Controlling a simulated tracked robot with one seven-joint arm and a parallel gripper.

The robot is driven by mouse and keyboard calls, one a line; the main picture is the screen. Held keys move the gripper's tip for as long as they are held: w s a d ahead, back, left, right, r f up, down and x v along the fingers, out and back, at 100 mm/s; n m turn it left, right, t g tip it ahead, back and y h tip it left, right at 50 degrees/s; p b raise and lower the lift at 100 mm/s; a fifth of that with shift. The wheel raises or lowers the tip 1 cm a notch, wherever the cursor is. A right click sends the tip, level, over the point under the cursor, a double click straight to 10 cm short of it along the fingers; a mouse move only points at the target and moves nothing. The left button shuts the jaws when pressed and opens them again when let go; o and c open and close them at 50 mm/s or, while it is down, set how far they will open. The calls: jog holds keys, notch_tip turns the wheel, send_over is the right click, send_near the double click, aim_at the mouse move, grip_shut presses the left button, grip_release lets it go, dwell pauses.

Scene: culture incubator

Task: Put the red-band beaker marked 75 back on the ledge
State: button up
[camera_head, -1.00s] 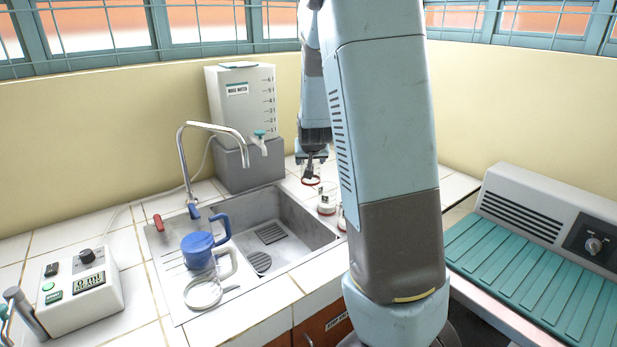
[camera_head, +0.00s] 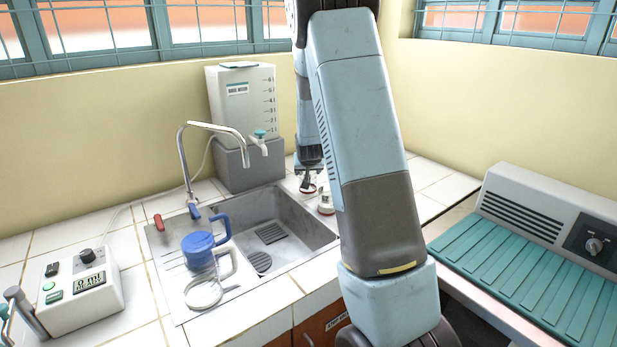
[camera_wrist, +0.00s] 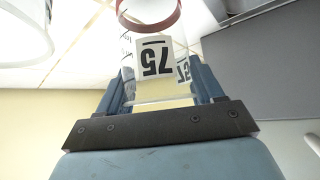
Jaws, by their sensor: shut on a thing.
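My gripper (camera_head: 308,184) is beyond the sink, low over the tiled counter at its back right. In the wrist view my gripper (camera_wrist: 160,92) is shut on a clear beaker with a red band (camera_wrist: 150,14) and a white label (camera_wrist: 154,58) reading 75, upside down in that picture. In the head view only a little of the red-banded beaker (camera_head: 308,189) shows below the fingers. Whether it touches the counter I cannot tell. The ledge cannot be clearly made out.
A pale vessel (camera_head: 326,203) stands right of the gripper, partly behind my arm. The water tank (camera_head: 243,100) stands left of it. The sink (camera_head: 290,225), tap (camera_head: 185,165), blue-handled jug (camera_head: 205,245) and control box (camera_head: 80,290) are nearer. A teal-ribbed machine (camera_head: 540,265) is at right.

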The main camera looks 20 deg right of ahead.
jog(key=shift+f, duration=1.25)
jog(key=shift+f, duration=0.1)
jog(key=o, duration=1.4)
jog(key=s+a+r+n+y, duration=0.1)
jog(key=s+a+r, duration=0.3)
jog(key=s+r, duration=0.35)
jog(key=s+a+r+g+y, duration=0.1)
jog(key=s+a+r, duration=0.3)
jog(key=s+r, duration=0.4)
jog(key=s+a+r+n+y, duration=0.1)
jog(key=s+a+r+y, duration=0.1)
jog(key=s+a+r, duration=0.5)
jog(key=s, duration=0.6)
jog(key=s+a+r+n+g, duration=0.1)
jog(key=s, duration=0.6)
jog(key=s+r+n, duration=0.1)
jog(key=s, duration=0.6)
jog(key=shift+s+a+r+g+h, duration=0.1)
jog(key=shift+a+r+g+h, duration=0.1)
jog(key=shift+g+h, duration=0.15)
